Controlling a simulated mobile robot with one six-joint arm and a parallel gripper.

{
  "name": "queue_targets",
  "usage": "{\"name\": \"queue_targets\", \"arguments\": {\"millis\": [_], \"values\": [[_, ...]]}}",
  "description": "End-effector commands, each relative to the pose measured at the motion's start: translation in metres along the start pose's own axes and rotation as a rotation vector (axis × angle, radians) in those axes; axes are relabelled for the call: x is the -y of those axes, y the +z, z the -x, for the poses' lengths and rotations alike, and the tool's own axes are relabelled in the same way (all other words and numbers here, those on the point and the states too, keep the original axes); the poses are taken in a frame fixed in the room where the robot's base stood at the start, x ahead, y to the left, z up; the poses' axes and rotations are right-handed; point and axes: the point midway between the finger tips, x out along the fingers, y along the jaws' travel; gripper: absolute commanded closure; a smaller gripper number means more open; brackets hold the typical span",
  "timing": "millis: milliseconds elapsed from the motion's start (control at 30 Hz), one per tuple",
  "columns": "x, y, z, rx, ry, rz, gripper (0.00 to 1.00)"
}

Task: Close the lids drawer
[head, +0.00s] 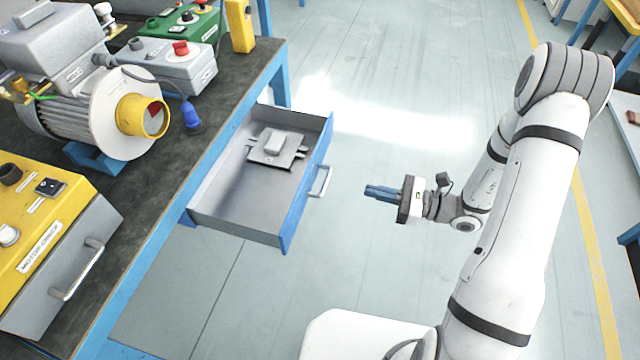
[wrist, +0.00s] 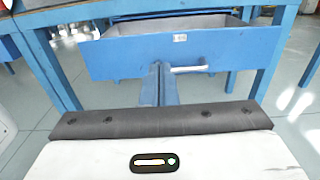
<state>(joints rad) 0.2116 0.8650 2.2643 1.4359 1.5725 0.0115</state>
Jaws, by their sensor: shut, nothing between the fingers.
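The drawer (head: 240,212) is pulled out from under the bench, with a grey inside and a blue front. A flat grey lid-like part (head: 277,148) lies in it toward the far end. A pale bar handle (head: 321,181) sits on the outer face of the front. The blue front (wrist: 120,58) and the handle (wrist: 188,69) also show in the wrist view, with a small label on the front. My gripper (head: 368,191) is shut and empty, to the right of the handle and apart from it. Its fingers (wrist: 158,72) point at the drawer front.
The dark bench top (head: 150,190) with blue edge and legs carries a motor blower (head: 95,105), a yellow box (head: 40,215) and a grey box with a red button (head: 178,62). Open floor (head: 400,120) lies beyond the drawer.

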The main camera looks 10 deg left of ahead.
Motion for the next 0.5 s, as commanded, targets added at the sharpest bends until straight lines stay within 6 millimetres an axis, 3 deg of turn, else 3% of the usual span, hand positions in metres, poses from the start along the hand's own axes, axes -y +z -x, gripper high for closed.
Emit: {"name": "queue_targets", "arguments": {"millis": [167, 500], "values": [[-0.001, 0.0, -0.021, 0.001, 0.003, -0.002, 1.0], [-0.002, -0.001, -0.087, 0.0, 0.005, 0.0, 1.0]]}}
